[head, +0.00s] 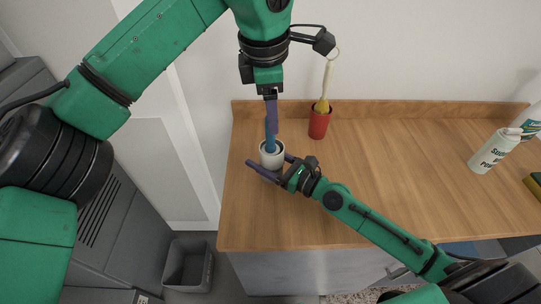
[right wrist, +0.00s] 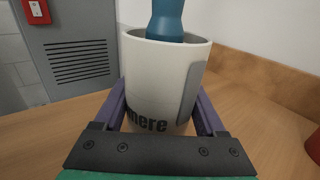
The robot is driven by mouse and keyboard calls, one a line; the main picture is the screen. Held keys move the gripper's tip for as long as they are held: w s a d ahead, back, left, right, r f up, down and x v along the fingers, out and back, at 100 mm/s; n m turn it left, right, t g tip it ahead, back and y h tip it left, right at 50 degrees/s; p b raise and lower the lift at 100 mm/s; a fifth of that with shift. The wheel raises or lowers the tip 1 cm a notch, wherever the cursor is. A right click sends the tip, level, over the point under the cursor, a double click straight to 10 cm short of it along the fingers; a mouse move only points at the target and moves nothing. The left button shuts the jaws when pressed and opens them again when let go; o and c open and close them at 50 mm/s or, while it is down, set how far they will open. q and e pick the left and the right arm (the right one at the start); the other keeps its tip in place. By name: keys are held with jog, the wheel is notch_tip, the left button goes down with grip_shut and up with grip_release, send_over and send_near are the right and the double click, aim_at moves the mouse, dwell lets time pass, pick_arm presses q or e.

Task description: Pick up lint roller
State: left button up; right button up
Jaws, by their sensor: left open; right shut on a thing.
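A white cup (head: 272,158) stands at the left end of the wooden counter. A blue handle (head: 269,140), which may be the lint roller's, sticks up out of it; the rest is hidden inside. My right gripper (head: 268,168) is shut on the cup from the front right. In the right wrist view, the cup (right wrist: 165,85) is between the purple fingers, with dark lettering and a grey strip on its side, and the blue handle (right wrist: 166,20) rises from it. My left gripper (head: 271,125) is open, pointing down at the handle above the cup.
A red cup (head: 319,124) with a yellow-handled brush (head: 325,90) stands behind right of the white cup. A labelled white bottle (head: 494,151) and a yellow-black item (head: 535,183) are at the far right. The counter (head: 405,155) between is clear. A grey bin (head: 188,265) is below.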

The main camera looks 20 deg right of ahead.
aim_at(269, 133)
pick_arm(q)
jog(key=w+f+m, duration=0.1)
jog(key=f+m, duration=0.2)
jog(key=m, duration=0.2)
jog(key=w+f+m+t+y, duration=0.1)
jog(key=w+f+m, duration=0.1)
jog(key=m, duration=0.3)
jog(key=w+f+m+t, duration=0.1)
jog(key=f+m, duration=0.4)
jog(key=shift+w+d+y, duration=0.25)
jog(key=shift+d+y, duration=0.05)
jog(key=shift+y, duration=0.1)
grip_shut()
dwell(0.7)
